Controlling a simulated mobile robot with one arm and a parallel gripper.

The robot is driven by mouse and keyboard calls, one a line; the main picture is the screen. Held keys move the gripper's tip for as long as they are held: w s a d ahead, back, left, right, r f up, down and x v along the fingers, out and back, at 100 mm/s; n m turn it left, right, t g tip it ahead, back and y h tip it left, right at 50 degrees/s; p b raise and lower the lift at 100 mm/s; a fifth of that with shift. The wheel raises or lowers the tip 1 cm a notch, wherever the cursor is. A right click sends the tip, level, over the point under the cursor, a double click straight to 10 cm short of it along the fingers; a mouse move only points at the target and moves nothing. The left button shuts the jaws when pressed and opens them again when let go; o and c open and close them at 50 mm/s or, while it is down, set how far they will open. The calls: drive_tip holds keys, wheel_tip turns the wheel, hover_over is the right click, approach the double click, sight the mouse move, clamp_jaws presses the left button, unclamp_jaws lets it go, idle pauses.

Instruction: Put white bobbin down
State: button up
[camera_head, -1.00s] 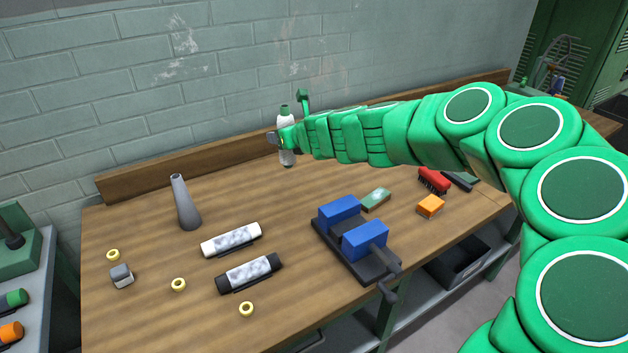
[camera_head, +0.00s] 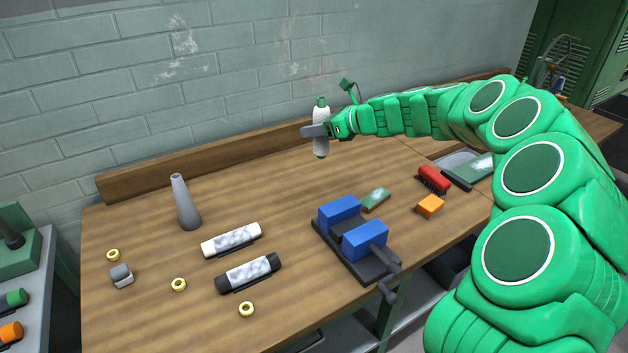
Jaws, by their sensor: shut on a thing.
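The white bobbin (camera_head: 321,147) is upright with a green top. My gripper (camera_head: 316,130) is shut on its middle, with a grey finger showing across it. Bobbin and gripper appear to be in the air above the back part of the wooden bench (camera_head: 300,190). The bobbin's lower end shows below the finger and looks clear of the bench top. Its side toward the gripper is partly hidden.
The bench's middle-back is clear.

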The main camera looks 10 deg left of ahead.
sight(318, 143)
drive_tip(key=shift+d+f, duration=0.15)
drive_tip(key=shift+d, duration=0.15)
wheel_tip(318, 143, down, 4)
drive_tip(key=shift+f, duration=0.2)
drive_tip(key=w+a+f, duration=0.5)
drive_tip(key=w+f, duration=0.4)
drive_tip(key=w, duration=0.3)
drive_tip(key=shift+w+a+f, duration=0.15)
drive_tip(key=shift+a+f, duration=0.15)
idle(0.5)
drive_tip(key=f, duration=0.3)
drive_tip(key=shift+w+a, duration=0.15)
drive_tip(key=shift+a, duration=0.05)
drive_tip(key=shift+d+f, duration=0.1)
drive_tip(key=shift+f, duration=0.2)
